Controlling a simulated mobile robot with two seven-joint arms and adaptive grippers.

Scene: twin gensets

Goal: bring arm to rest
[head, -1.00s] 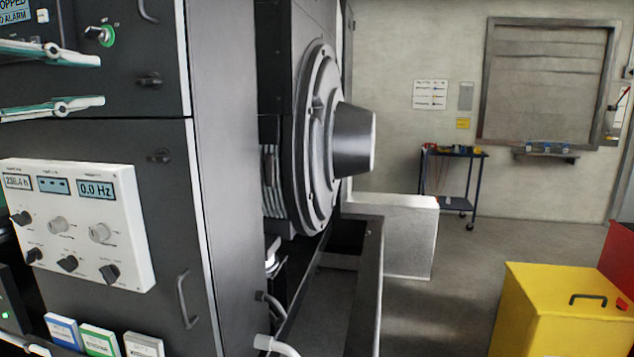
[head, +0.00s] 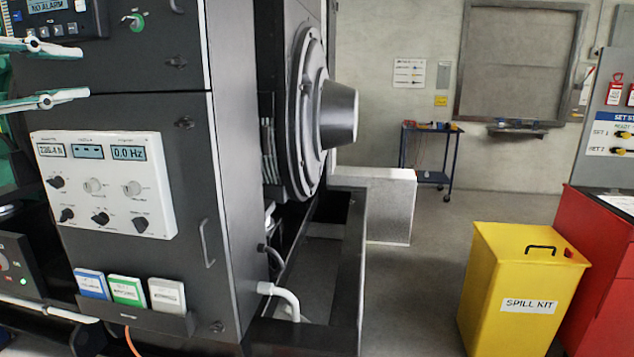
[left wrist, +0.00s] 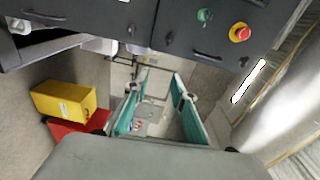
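My left gripper (head: 58,72) reaches in from the left edge of the head view. Its two teal and silver fingers are apart, with nothing seen between them, in front of the dark genset cabinet (head: 150,65). The left wrist view also shows the fingers of this gripper (left wrist: 157,100) spread apart and empty. The head view does not show whether the fingers touch the cabinet. My right gripper is in neither view.
A white control panel (head: 105,185) with knobs is on the cabinet. A yellow spill kit bin (head: 520,290) and red cabinet (head: 605,270) stand right. A blue trolley (head: 430,155) stands by the wall. The wrist view shows a red button (left wrist: 240,32). Grey floor (head: 415,270) is clear.

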